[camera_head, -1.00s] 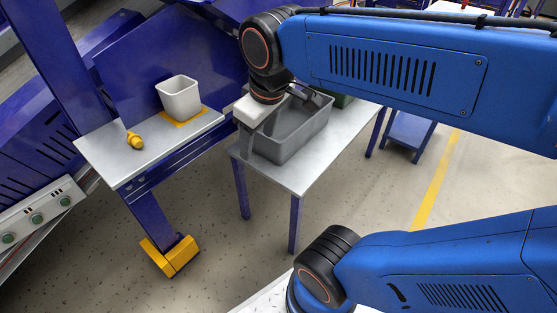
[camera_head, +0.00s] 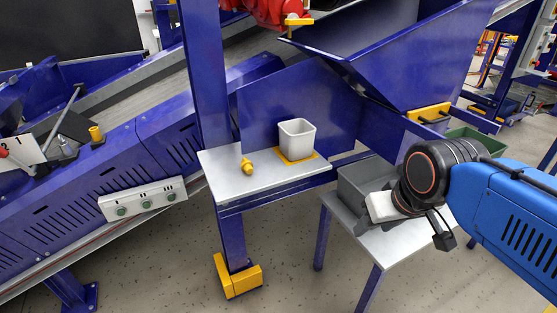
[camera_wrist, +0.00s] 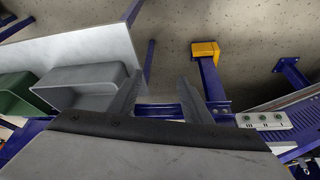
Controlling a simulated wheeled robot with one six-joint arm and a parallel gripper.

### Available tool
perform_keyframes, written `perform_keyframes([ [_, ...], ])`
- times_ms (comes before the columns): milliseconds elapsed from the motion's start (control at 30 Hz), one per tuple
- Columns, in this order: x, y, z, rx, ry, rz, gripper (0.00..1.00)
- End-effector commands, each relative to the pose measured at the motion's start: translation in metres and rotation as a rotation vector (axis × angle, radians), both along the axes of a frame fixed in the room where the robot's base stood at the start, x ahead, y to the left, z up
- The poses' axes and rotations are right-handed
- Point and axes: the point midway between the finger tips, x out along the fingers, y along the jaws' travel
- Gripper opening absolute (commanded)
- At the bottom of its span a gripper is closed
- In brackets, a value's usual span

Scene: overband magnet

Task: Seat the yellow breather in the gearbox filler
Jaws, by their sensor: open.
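The yellow breather (camera_head: 247,166) lies on its side on a small pale shelf (camera_head: 222,186) fixed to a blue post. My gripper (camera_wrist: 160,97) is open in the wrist view, with nothing between its two fingers. The wrist view does not show the breather. I cannot tell which part is the gearbox filler.
A white square cup (camera_head: 297,139) stands on a yellow patch beside the breather. The side table (camera_head: 392,245) holds the grey bin (camera_head: 352,184) and a green bin (camera_head: 478,142). A blue post (camera_head: 205,80) rises behind the shelf. A button panel (camera_head: 143,200) is at left.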

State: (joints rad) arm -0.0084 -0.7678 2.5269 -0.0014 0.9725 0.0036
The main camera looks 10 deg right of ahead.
Motion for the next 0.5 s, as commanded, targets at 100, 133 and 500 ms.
perform_keyframes([
  [100, 0.014, 0.007, 0.019, 0.005, 0.020, 0.019, 0.45],
  [133, 0.019, 0.010, 0.025, 0.006, 0.029, 0.026, 0.45],
  [500, 0.096, 0.071, 0.122, 0.017, 0.157, 0.115, 0.45],
])
